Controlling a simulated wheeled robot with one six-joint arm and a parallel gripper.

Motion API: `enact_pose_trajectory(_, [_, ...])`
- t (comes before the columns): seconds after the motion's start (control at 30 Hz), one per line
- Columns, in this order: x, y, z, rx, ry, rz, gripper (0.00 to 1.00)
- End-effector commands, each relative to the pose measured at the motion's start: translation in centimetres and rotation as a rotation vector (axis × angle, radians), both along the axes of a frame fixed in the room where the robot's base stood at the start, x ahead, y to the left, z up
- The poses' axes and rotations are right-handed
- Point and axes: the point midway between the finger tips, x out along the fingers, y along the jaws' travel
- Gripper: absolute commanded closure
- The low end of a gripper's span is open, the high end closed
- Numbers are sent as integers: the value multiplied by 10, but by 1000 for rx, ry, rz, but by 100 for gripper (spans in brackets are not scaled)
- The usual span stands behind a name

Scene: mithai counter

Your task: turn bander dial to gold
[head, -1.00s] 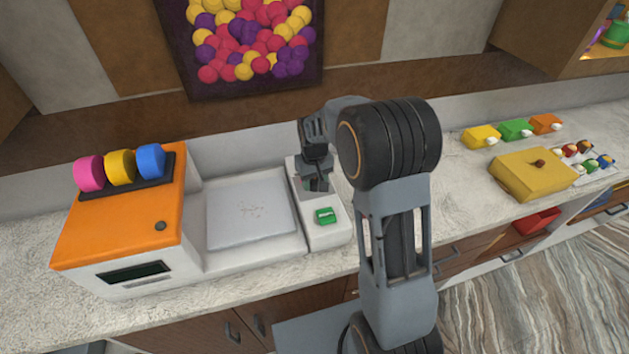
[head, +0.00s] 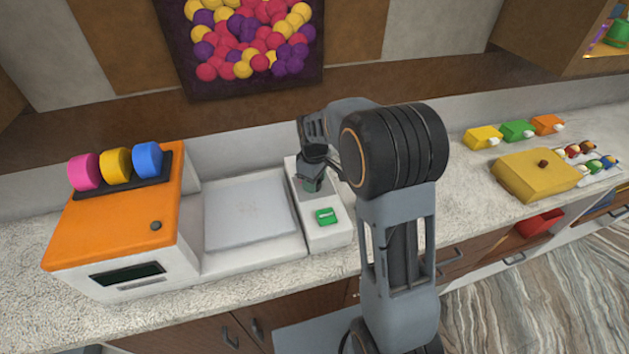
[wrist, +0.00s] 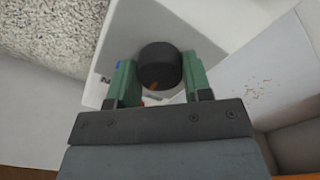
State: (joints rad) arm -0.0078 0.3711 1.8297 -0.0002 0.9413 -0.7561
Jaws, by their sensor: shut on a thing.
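The bander (head: 110,262) is a white machine with an orange top, three coloured rolls and a flat grey plate. Its dial (wrist: 160,65) is a black round knob on the white right-hand panel. In the wrist view my gripper (wrist: 160,82) is shut on the dial, one green finger on each side. A bit of orange marking shows at the dial's lower edge and a bit of blue beside the left finger. In the head view my gripper (head: 312,184) is over the panel's far end and hides the dial. A green button (head: 326,216) sits nearer on the panel.
A yellow box (head: 535,176) with a brown knob stands on the counter to the right. Yellow, green and orange small boxes (head: 517,131) stand behind it. The counter between the panel and the yellow box is partly hidden by my arm.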

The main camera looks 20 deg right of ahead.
Motion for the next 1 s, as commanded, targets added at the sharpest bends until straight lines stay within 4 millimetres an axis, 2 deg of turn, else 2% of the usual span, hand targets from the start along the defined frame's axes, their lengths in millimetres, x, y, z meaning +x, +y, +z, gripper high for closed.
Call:
enact_pose_trajectory(0.53, [1, 0, 1, 1, -4, 22, 78])
enact_pose_trajectory(0.57, [1, 0, 1, 1, -4, 22, 52])
enact_pose_trajectory(0.6, [1, 0, 1, 1, -4, 22, 48])
enact_pose_trajectory(0.8, [0, 0, 1, 1, -2, 21, 29])
enact_pose_trajectory(1.0, [0, 0, 0, 1, -1, 21, 29])
